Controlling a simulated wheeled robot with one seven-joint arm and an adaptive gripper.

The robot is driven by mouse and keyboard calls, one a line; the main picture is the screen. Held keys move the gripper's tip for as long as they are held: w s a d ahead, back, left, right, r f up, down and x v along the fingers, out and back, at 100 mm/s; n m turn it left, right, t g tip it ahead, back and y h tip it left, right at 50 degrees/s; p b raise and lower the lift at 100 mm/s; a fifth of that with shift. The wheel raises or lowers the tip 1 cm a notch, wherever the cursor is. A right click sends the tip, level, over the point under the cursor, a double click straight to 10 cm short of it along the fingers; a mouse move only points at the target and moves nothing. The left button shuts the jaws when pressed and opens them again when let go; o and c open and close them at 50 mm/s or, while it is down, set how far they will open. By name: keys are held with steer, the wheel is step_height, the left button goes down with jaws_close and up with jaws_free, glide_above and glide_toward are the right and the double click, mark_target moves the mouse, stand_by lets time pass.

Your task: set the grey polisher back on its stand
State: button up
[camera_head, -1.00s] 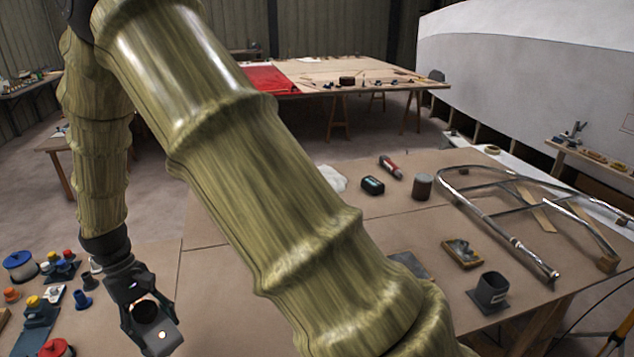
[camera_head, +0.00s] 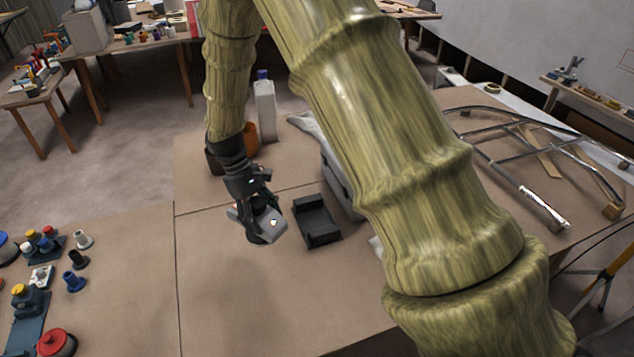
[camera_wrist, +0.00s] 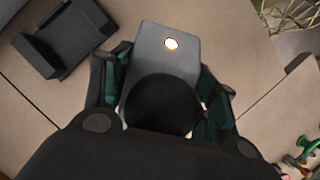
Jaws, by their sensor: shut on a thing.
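The grey polisher (camera_head: 268,226) is in my gripper (camera_head: 252,203), above the brown work table. In the wrist view, the polisher (camera_wrist: 168,52) shows as a grey body with a round black part between the fingers and a bright spot near its far end. The black stand (camera_head: 316,221) is a low tray with a raised end, empty, just right of the polisher in the head view. In the wrist view the stand (camera_wrist: 70,35) is at the upper left, apart from the polisher. My gripper is shut on the polisher.
A white bottle with a blue cap (camera_head: 265,106) and an orange container (camera_head: 250,138) stand behind my gripper. A grey object behind the stand is partly hidden by my arm. Knobs and a red round piece (camera_head: 56,343) are at left. The front middle of the table is clear.

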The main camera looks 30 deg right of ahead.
steer(key=w+d+f+n+t+p, duration=0.2)
steer(key=w+d+n+t, duration=0.15)
steer(key=d+n, duration=0.85)
steer(key=w+d+f+n+t+p, duration=0.2)
steer(key=d+n+t, duration=0.45)
steer(key=n, duration=1.05)
steer(key=shift+g, duration=0.8)
steer(key=shift+d+f+b, duration=0.25)
steer(key=shift+f+b, duration=0.45)
steer(key=shift+f, duration=0.1)
steer(key=shift+d+f+b, duration=0.2)
steer(key=shift+f+b, duration=0.5)
steer(key=shift+f, duration=0.15)
steer(key=shift+d+f+b, duration=0.25)
steer(key=shift+f+b, duration=0.45)
steer(key=shift+f, duration=0.1)
steer(key=shift+f, duration=0.5)
steer(key=o, duration=1)
steer(key=shift+a, duration=0.1)
steer(key=shift+o, duration=0.2)
steer(key=p+v, duration=0.5)
steer(key=v, duration=0.6)
steer(key=shift+s, duration=0.1)
